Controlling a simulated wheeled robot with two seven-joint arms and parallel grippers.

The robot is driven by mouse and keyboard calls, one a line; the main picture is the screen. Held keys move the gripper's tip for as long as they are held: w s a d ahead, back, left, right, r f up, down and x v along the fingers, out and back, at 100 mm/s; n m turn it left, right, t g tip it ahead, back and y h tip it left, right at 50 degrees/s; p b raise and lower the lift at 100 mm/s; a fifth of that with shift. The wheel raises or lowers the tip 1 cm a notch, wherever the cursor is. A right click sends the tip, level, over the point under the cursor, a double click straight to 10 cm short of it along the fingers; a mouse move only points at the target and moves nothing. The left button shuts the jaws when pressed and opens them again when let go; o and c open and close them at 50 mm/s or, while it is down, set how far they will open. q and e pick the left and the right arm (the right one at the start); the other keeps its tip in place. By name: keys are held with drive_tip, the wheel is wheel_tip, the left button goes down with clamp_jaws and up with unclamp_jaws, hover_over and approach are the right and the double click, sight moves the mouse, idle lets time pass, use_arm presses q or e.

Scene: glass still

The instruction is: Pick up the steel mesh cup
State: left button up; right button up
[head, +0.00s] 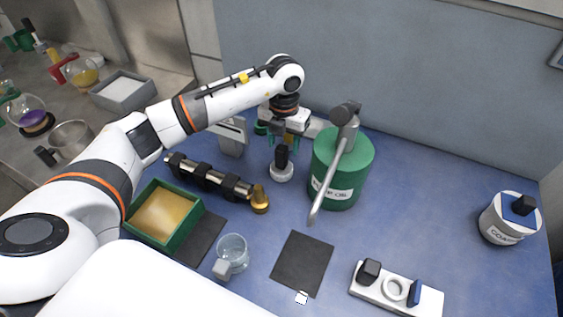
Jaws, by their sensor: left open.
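I cannot make out mesh on anything for certain. A small pale, round piece with an upright black grip (282,171) stands on the blue table, left of the green drum; it may be the steel mesh cup. A grey metal cup with a dark handle (70,137) stands on the steel counter at left. My left gripper (284,143) is open and points down just above the black grip, apart from it as far as I can tell. The fingertips are small and partly lost against the background. My right gripper is not in view.
A green drum (353,165) with a grey spout arm stands close right of the gripper. A black tube with a brass end (259,201), a green tray (184,241) and a glass beaker (233,249) lie nearer.

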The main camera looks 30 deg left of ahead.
sight(282, 155)
use_arm(q)
drive_tip(key=f+p, duration=0.1)
drive_tip(key=f, duration=0.1)
drive_tip(key=f+p, duration=0.1)
drive_tip(key=f, duration=0.2)
drive_tip(key=shift+s+a+p, duration=0.2)
drive_tip(key=shift+p, duration=0.15)
drive_tip(key=shift+w+f, duration=0.1)
drive_tip(key=shift+f, duration=0.1)
clamp_jaws()
wheel_tip(282, 155, up, 9)
drive_tip(key=b, duration=0.3)
drive_tip(key=shift+r, duration=0.55)
drive_tip(key=c, duration=0.7)
unclamp_jaws()
clamp_jaws()
